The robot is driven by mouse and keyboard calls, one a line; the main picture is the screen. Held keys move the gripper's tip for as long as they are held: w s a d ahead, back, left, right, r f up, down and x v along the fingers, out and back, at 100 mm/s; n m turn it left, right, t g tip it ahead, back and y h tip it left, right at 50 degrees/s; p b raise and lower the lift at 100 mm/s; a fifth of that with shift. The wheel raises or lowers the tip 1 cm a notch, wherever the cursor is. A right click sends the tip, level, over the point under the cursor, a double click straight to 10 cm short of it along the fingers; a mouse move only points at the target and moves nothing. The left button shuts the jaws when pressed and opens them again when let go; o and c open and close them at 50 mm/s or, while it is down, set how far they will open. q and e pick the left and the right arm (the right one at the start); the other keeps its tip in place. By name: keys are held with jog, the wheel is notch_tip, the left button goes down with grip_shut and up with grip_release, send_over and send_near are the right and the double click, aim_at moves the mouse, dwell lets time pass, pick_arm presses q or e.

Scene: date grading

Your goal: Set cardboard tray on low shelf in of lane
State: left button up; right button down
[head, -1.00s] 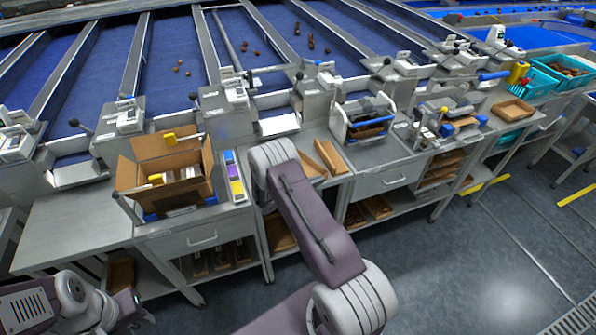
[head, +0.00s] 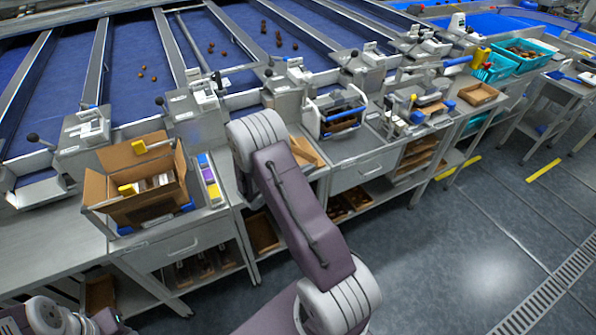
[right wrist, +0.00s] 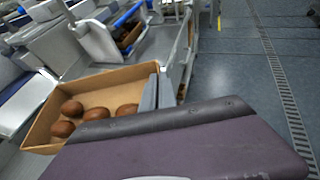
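The cardboard tray (right wrist: 95,75) is a shallow brown box with several brown dates in it, at the left of the right wrist view. In the head view part of the tray (head: 304,152) shows on the bench just right of my right arm, which hides the rest. My right gripper (right wrist: 155,92) shows as grey fingers at the tray's right wall and appears shut on it; the purple arm link covers its lower part. In the head view this gripper is behind my arm. My left arm is cut off at the bottom left corner, its fingers out of view.
Low shelves (head: 265,232) under the benches hold other brown trays. An open cardboard box (head: 140,185) stands on the left bench, beside coloured labels (head: 210,180). A blue-handled carrier (head: 337,112) stands right of the tray. The floor (head: 430,260) at the right is clear.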

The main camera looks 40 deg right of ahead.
pick_arm(q)
jog(key=shift+f+b, duration=0.4)
jog(key=shift+f, duration=0.05)
pick_arm(e)
jog(key=s+d+r, duration=0.2)
jog(key=s+r, duration=0.2)
jog(key=s, duration=0.2)
jog(key=shift+s, duration=0.3)
jog(key=shift+a, duration=0.1)
